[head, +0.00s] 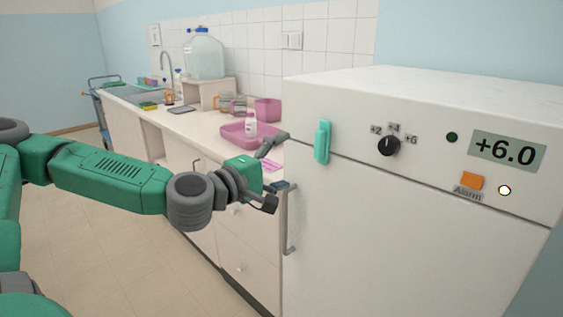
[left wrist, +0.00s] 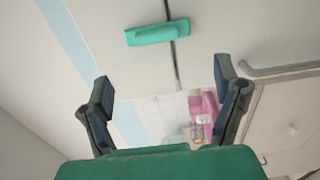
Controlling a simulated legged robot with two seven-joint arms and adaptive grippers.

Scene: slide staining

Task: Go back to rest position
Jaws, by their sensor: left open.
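My left gripper (head: 275,174) is open and empty at the end of the green arm, in front of the left edge of the white fridge (head: 400,220). In the left wrist view its two dark fingers (left wrist: 164,84) are spread wide with nothing between them. The teal latch (head: 322,142) on the fridge is right of the gripper, and also shows beyond the fingers in the left wrist view (left wrist: 157,33). The grey door handle (head: 290,225) is close to the lower finger; I cannot tell whether they touch. My right gripper is not in view.
The fridge has a black knob (head: 388,146), an orange alarm button (head: 472,181) and a +6.0 display (head: 508,150). Behind the arm, the counter holds a pink tray (head: 233,137), a white bottle (head: 251,125) and a large water jug (head: 204,57). The floor at left is clear.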

